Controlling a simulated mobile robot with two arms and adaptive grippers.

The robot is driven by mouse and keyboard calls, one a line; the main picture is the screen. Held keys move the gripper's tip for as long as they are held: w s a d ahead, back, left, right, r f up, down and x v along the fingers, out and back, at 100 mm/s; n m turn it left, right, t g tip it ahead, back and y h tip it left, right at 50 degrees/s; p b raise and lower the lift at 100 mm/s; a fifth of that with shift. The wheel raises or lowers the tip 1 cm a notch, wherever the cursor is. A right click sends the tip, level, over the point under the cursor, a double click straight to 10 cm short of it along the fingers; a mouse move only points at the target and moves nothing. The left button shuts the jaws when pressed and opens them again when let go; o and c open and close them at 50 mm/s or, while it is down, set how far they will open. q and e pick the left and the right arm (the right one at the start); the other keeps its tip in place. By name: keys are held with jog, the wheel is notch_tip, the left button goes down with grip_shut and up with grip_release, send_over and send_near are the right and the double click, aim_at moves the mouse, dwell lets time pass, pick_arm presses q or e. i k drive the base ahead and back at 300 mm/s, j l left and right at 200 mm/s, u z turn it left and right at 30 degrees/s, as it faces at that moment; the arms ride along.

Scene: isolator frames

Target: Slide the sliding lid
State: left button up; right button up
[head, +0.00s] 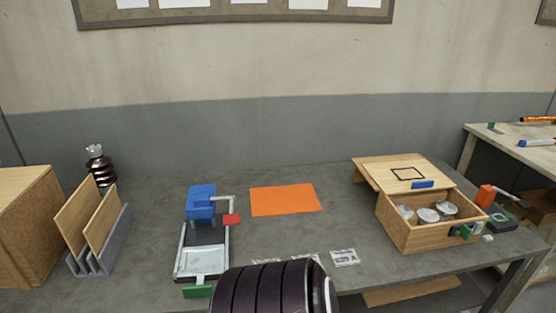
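The sliding lid (385,172) is a light wooden panel with a black rectangle outline and a blue handle (423,184). It sits over the back of an open wooden box (408,240) on the right of the table and extends beyond the box's back left side. The front part of the box is uncovered, showing several round silvery pieces (428,215) inside. Neither of my grippers can be made out in the head view.
A dark ribbed shape (272,290) fills the bottom middle, hiding the table's front; I cannot tell what it belongs to. A blue-and-white fixture (203,235), orange mat (285,200) and slotted rack (100,245) stand leftward. Small tools (487,195) lie right of the box.

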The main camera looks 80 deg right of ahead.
aim_at(415, 175)
jog(key=z, duration=3.8)
jog(key=i+l, duration=0.15)
jog(key=l, duration=0.2)
jog(key=i+l+z, duration=0.15)
jog(key=l, duration=0.2)
jog(key=i+l, duration=0.2)
jog(key=l+z, duration=0.05)
jog(key=l, duration=0.05)
